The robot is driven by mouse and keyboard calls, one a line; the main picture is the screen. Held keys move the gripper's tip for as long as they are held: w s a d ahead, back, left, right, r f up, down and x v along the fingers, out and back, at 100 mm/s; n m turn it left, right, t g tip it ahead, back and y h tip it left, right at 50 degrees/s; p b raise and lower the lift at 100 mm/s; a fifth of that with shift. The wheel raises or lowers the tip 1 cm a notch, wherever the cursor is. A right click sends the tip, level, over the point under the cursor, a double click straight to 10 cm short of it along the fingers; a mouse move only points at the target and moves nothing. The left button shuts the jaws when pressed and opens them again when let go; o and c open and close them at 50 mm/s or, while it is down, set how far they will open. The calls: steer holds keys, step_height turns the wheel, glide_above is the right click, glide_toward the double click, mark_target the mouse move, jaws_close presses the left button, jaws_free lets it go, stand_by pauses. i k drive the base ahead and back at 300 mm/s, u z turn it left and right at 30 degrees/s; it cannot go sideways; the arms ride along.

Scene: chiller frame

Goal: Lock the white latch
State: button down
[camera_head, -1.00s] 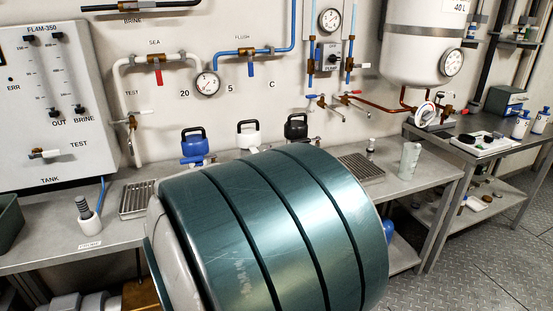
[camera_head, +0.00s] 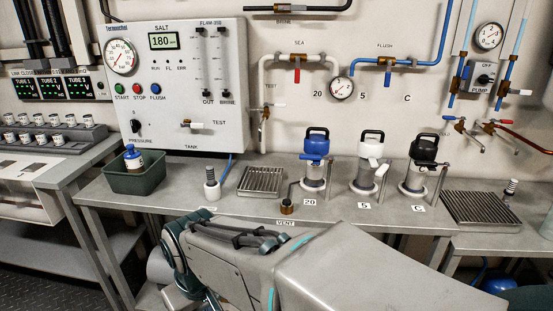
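The white-topped canister (camera_head: 370,150) stands upright on the bench at the label "5", between a blue-topped canister (camera_head: 316,150) and a black-topped one (camera_head: 422,155). It has a dark carrying handle on top. A white lever (camera_head: 382,171) slants down at its right side; I cannot tell whether this latch is locked. My arm crosses the bottom of the view in front of the bench, apart from the canisters. I cannot make out my gripper's fingers.
A drain grate (camera_head: 261,181) lies left of the canisters and another grate (camera_head: 482,208) lies to the right. A small brown-capped piece (camera_head: 287,206) stands near the "20" label. The bench's front edge is near my arm.

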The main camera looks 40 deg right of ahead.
mark_target(385, 167)
steer(key=u, duration=1.25)
steer(key=k, duration=0.95)
steer(key=z, duration=1.8)
steer(key=i, duration=0.5)
